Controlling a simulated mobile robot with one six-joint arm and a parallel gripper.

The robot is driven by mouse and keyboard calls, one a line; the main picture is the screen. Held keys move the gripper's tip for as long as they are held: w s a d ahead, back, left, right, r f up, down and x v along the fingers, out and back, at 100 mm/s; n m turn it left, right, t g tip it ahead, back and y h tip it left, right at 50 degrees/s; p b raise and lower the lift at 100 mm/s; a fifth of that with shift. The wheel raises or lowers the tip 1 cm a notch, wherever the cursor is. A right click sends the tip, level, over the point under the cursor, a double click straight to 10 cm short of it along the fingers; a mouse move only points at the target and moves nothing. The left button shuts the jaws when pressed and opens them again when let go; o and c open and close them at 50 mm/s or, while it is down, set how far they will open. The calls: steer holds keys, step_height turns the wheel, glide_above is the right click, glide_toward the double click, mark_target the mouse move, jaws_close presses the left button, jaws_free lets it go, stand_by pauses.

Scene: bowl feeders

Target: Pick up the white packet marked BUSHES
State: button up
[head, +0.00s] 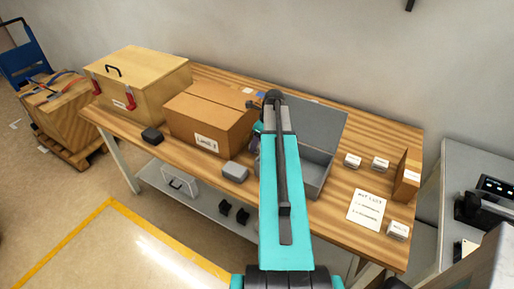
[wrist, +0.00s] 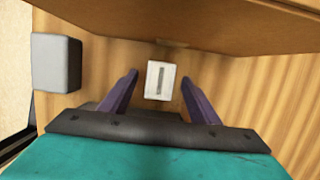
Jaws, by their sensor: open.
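A small white packet (wrist: 160,80) with a dark upright mark lies on the wooden table in the wrist view. The mark is too small to read as BUSHES. My gripper (wrist: 159,77) is open, and the packet shows between its two purple fingers with a gap on each side. I cannot tell how far the fingertips are above the table. In the head view my teal arm covers the spot and hides both packet and fingers. Other small white packets stand at the right of the table (head: 353,160), (head: 380,164), (head: 398,230); their print is unreadable.
A cardboard carton (head: 208,118) stands close by, its edge (wrist: 180,32) just beyond the packet. A grey block (head: 235,172) sits left of the fingers in the wrist view (wrist: 57,62). An open grey bin (head: 318,170) lies right of my arm. A paper list (head: 367,207) lies farther right.

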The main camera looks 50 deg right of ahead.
steer(key=c, duration=1.2)
steer(key=shift+o, duration=0.2)
steer(key=shift+r, duration=0.2)
step_height(320, 180, up, 10)
steer(key=b, duration=0.2)
steer(key=shift+f, duration=0.2)
